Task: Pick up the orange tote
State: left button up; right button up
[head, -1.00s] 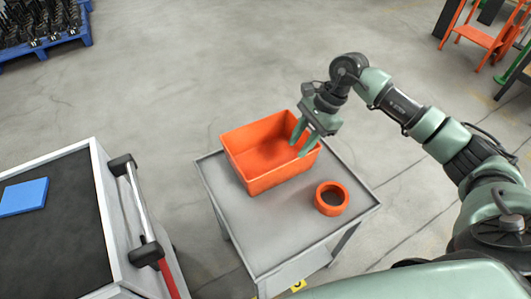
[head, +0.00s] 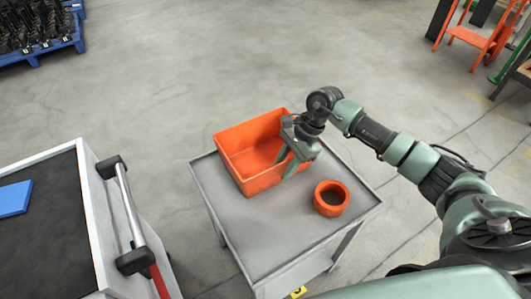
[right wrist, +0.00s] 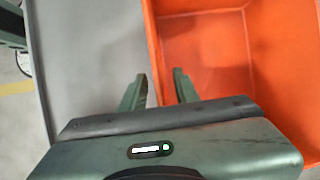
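The orange tote (head: 262,182) is an open, empty-looking rectangular bin standing upright on a grey cart top. My right gripper (head: 285,164) is over the tote's near right wall in the head view, pointing down. In the right wrist view the gripper (right wrist: 159,90) is open, with one finger outside the tote wall and the other on the inner side. The wall of the tote (right wrist: 152,45) runs between the fingers, and I cannot tell whether they touch it. My left gripper is not in view.
The grey cart top (head: 265,235) also holds an orange ring-shaped part (head: 331,198) right of the tote. A dark-topped cart with a handle (head: 130,215) and a blue block (head: 15,198) stands at left. An orange step ladder (head: 475,35) is far right.

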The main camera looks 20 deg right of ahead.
jog(key=shift+x, duration=0.9)
grip_shut()
jog(key=shift+r, duration=0.2)
dwell(0.5)
